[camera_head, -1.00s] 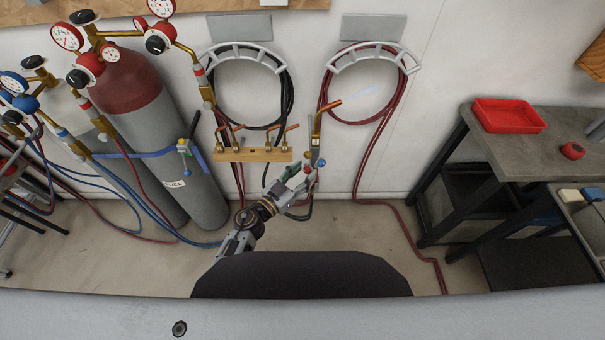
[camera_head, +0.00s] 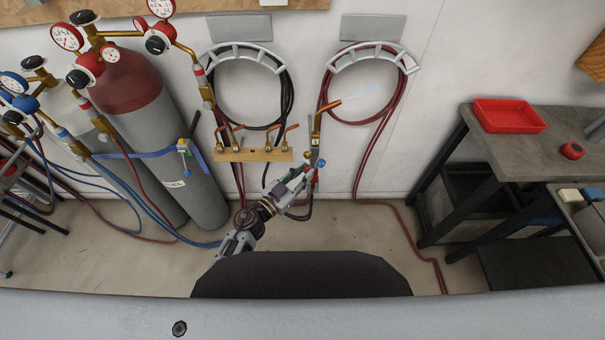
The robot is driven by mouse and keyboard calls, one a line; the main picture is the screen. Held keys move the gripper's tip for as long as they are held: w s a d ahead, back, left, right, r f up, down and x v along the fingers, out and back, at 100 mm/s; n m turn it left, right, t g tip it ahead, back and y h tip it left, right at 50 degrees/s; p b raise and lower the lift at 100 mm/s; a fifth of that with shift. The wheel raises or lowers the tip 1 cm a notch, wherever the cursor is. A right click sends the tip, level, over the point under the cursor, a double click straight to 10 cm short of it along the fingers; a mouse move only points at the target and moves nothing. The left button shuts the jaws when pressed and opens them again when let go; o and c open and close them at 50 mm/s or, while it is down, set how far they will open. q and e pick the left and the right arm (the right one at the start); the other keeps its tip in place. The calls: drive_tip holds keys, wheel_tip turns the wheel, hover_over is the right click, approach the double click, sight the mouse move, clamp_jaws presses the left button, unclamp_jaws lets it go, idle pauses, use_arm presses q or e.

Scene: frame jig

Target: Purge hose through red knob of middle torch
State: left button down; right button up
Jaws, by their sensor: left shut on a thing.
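My left gripper (camera_head: 306,178) is shut on a torch (camera_head: 316,132) and holds it upright, just right of the wooden rack. The torch's copper tip points up and right, with a pale blue flame streak beyond it. A blue knob (camera_head: 321,163) shows at the torch's lower right. Its red knob (camera_head: 309,174) is small and partly covered by the gripper fingers. The dark hose below the torch (camera_head: 299,215) hangs in a loop under the gripper. Several other torches stand in the wooden rack (camera_head: 229,155). My right gripper is not in view.
A maroon gas cylinder (camera_head: 127,82) with red regulators stands at the left. Black and red hoses hang on wall hangers (camera_head: 372,57). A bench with a red tray (camera_head: 508,115) stands at the right. The floor between rack and bench is mostly clear.

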use_arm(q)
drive_tip(key=shift+f+m, duration=0.1)
drive_tip(key=shift+m, duration=2.1)
drive_tip(key=m+b, duration=0.1)
drive_tip(key=m, duration=0.2)
drive_tip(key=shift+h, duration=0.3)
drive_tip(key=shift+m+b, duration=0.55)
drive_tip(key=shift+m, duration=0.65)
drive_tip(key=shift+m+b, duration=0.45)
drive_tip(key=shift+m, duration=1.15)
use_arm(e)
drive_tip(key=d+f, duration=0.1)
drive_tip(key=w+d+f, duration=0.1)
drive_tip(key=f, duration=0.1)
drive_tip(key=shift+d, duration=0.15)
use_arm(q)
drive_tip(key=shift+s, duration=0.1)
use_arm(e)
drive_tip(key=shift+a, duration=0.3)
